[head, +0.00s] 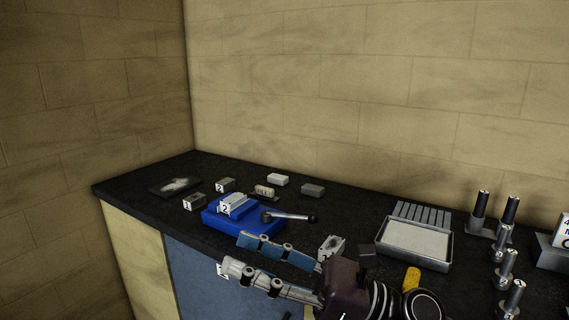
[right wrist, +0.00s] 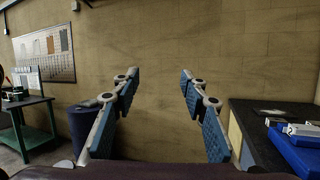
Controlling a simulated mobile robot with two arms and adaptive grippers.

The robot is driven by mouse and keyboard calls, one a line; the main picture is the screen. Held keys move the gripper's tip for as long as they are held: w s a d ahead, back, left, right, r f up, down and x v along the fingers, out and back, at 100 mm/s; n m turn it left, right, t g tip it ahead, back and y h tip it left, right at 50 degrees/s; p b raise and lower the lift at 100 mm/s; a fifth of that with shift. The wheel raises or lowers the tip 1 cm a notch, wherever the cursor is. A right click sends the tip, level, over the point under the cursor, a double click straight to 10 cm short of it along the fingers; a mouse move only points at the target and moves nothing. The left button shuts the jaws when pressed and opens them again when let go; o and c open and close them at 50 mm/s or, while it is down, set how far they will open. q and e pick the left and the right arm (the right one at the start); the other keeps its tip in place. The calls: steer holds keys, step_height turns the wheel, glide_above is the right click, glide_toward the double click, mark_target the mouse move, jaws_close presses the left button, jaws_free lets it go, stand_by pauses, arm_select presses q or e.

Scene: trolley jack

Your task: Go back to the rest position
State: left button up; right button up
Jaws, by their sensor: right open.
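My right gripper (head: 236,254) reaches in from the lower right in the head view, in front of the bench's front edge. Its two blue-padded fingers are spread apart with nothing between them. In the right wrist view the fingers (right wrist: 160,90) also stand apart, with only the wall behind the gap. The blue fixture (head: 215,219) with a grey block marked 2 and a lever handle lies on the bench just behind the fingers. My left gripper is not in view.
The dark bench (head: 345,208) carries several small blocks, a grey tray (head: 445,265), metal posts (head: 502,270) and a yellow item (head: 411,279). In the right wrist view, a blue bin (right wrist: 86,133) and a green table (right wrist: 30,130) stand left.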

steer(key=w+d+f+m+t+h, duration=0.2)
steer(key=w+d+m+t+h, duration=0.45)
steer(key=m, duration=0.75)
steer(key=w+d+f+m+t+h, duration=0.3)
steer(key=d+m+t+h, duration=0.3)
steer(key=m+t, duration=0.55)
steer(key=s+d+f+m+g+h, duration=0.35)
steer(key=d+f+m, duration=0.35)
steer(key=f, duration=0.4)
steer(key=s+d+f+m+g+h, duration=0.2)
steer(key=d+f+m+g+h, duration=0.25)
steer(key=f+m, duration=0.55)
steer(key=s+d+f+m+g, duration=0.1)
steer(key=s+f+m+g, duration=0.3)
steer(key=s+f, duration=0.65)
steer(key=s+d+f+m+g, duration=0.1)
steer(key=s+f+m+g, duration=0.2)
steer(key=s+f+g, duration=0.7)
steer(key=s+f+t, duration=0.1)
steer(key=s+f, duration=0.1)
steer(key=f, duration=0.9)
steer(key=s+f+t, duration=0.1)
steer(key=s+f, duration=0.1)
steer(key=f, duration=0.9)
steer(key=s+d+f+g, duration=0.1)
steer(key=s+d+f, duration=0.1)
steer(key=s+f, duration=1.5)
steer(key=shift+s+d+f+n+h, duration=0.15)
steer(key=shift+s+d+n+h, duration=0.2)
steer(key=shift+s+n, duration=0.1)
